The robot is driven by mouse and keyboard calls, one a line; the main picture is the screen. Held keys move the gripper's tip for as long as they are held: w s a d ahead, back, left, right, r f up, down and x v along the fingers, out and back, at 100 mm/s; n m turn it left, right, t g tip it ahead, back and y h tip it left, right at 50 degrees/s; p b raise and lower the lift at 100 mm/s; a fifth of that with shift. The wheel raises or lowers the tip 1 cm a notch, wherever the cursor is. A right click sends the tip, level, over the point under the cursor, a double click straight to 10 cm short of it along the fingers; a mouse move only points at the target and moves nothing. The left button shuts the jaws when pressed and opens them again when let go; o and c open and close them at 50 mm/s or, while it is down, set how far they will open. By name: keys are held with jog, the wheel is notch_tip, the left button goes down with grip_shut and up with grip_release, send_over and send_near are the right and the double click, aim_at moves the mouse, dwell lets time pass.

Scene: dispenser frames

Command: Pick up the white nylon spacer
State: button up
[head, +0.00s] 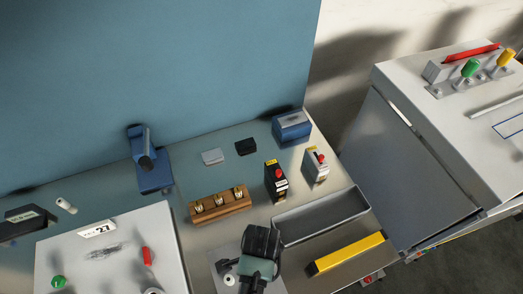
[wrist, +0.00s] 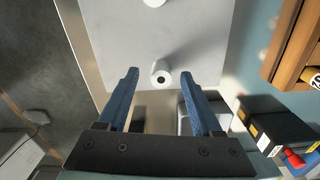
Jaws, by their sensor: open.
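The white nylon spacer (wrist: 160,73), a short white cylinder with a dark hole in its end, stands on a pale grey plate (wrist: 110,30) in the wrist view. My gripper (wrist: 159,82) is open, with one blue finger to each side of the spacer in the picture. The jaws hold nothing. I cannot tell how far the fingertips are above the plate. In the head view my gripper (head: 243,268) is at the bottom middle, and a small white piece (head: 229,280) that looks like the spacer shows beside it.
Another white piece (wrist: 154,2) is cut off at the wrist view's top edge. A wooden block with brass parts (head: 219,204), a black box with a red button (head: 276,181), an empty grey tray (head: 320,218) and a yellow bar (head: 347,253) stand nearby.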

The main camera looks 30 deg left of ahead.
jog(key=shift+w+f, duration=0.1)
jog(key=shift+f, duration=1)
grip_shut()
